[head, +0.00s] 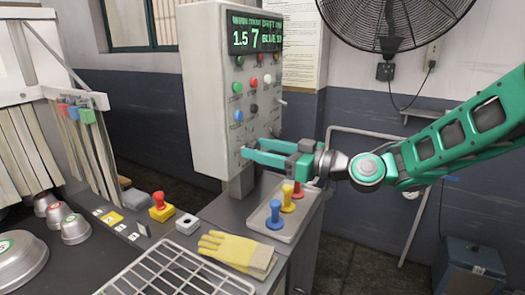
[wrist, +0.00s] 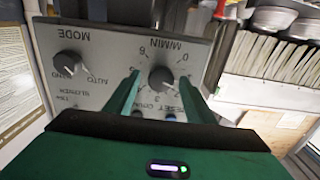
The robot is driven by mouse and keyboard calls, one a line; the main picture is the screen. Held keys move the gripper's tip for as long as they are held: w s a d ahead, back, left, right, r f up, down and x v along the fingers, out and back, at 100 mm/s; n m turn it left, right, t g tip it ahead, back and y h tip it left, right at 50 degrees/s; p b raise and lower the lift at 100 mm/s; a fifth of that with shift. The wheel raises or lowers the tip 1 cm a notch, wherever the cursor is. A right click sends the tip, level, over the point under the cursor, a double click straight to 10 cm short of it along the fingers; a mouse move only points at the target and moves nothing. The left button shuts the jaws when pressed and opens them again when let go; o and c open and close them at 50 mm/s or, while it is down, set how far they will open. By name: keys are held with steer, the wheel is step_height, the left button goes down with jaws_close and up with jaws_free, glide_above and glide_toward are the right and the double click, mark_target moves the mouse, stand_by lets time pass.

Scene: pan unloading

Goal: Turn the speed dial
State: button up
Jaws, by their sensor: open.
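The speed dial (wrist: 162,78) is a dark round knob on a light grey panel, marked M/MIN with a number scale that appears upside down in the wrist view. My gripper (wrist: 159,74) is open, with one green finger on each side of the dial. Whether the fingers touch it is not clear. In the head view my gripper (head: 247,149) reaches from the right to the lower part of the grey control box (head: 207,95), and the dial is not clearly visible there.
A MODE knob (wrist: 67,63) sits beside the dial. Coloured buttons (head: 238,87) and a lit display (head: 255,38) are higher on the box. Below my gripper, a tray (head: 291,230) holds coloured pegs. Yellow gloves (head: 238,248) and a wire rack (head: 180,275) lie in front.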

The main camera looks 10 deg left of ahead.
steer(key=shift+c, duration=0.3)
steer(key=c, duration=0.9)
steer(key=shift+w+m, duration=0.1)
steer(key=shift+m, duration=0.7)
steer(key=shift+c, duration=0.2)
steer(key=o, duration=1)
steer(key=shift+d, duration=0.1)
steer(key=v, duration=1)
steer(key=shift+d, duration=0.3)
